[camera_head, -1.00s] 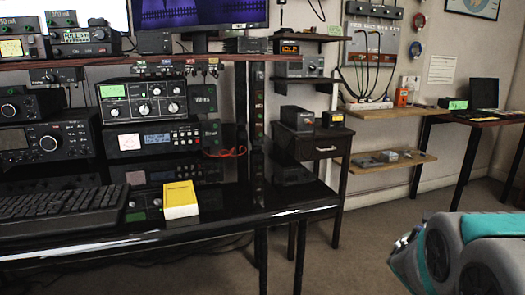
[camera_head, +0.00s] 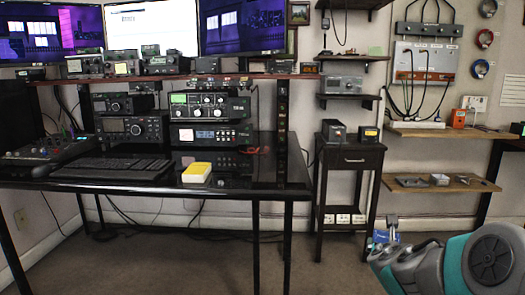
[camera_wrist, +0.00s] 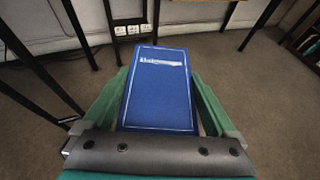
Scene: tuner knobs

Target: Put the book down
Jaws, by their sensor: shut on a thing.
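A blue book (camera_wrist: 158,92) with a white title and a thin white border is in my gripper (camera_wrist: 162,105). The green fingers press on its left and right sides in the wrist view. A small blue part of the book (camera_head: 380,236) also shows past my gripper in the head view, low at the right over the floor. The near end of the held book is hidden behind my gripper's body.
A keyboard (camera_head: 112,168) and radios (camera_head: 210,134) crowd the desk. A dark side table (camera_head: 352,158) carries small boxes and has several items on its low shelf. Wooden wall shelves (camera_head: 440,183) stand at the right. The floor (camera_head: 320,270) in front is clear.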

